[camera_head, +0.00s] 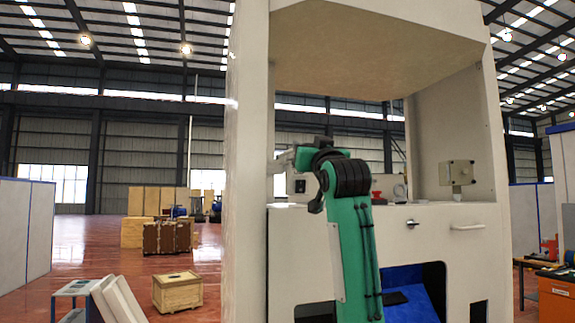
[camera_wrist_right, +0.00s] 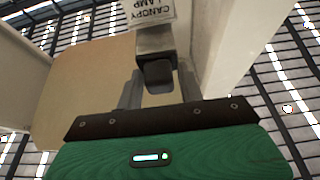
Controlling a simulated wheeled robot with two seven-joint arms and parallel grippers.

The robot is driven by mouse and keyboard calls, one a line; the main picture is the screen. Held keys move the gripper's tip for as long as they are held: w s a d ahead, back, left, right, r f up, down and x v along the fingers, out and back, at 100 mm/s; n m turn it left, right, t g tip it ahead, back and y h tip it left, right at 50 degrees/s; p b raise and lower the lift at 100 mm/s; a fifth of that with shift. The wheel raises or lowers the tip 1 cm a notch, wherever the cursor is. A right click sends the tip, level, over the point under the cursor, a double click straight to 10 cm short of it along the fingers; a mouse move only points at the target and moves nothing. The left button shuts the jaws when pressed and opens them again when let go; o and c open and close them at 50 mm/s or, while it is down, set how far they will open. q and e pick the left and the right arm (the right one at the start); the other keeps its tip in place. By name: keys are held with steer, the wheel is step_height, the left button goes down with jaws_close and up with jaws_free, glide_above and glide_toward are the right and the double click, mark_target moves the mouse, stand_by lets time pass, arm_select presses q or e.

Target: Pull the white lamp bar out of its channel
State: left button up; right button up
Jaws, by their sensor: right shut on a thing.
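A pale label plate (camera_wrist_right: 152,10) reading "CANOPY LAMP" shows upside down in the right wrist view. Below it a grey housing (camera_wrist_right: 155,40) ends in a dark rounded block (camera_wrist_right: 159,76). My right gripper (camera_wrist_right: 159,88) has one finger on each side of this dark block and is shut on it. In the head view my right gripper (camera_head: 284,160) is at the inner side of the dispenser's left post, mostly hidden by my green wrist. I cannot make out a white lamp bar or its channel as separate parts. My left gripper is not in view.
The pale dispenser cabinet (camera_head: 300,240) has a canopy (camera_head: 375,40) above and a counter below. A grey box (camera_head: 457,173) is on its right wall. A red knob (camera_head: 376,196) is on the counter. A blue-lined opening (camera_head: 415,300) is underneath.

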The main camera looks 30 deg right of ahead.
steer(key=s+a+b, duration=0.4)
steer(key=s+b, duration=0.1)
steer(key=s, duration=1.1)
steer(key=shift+s+b, duration=0.35)
steer(key=shift+b, duration=0.05)
stand_by(0.6)
stand_by(0.5)
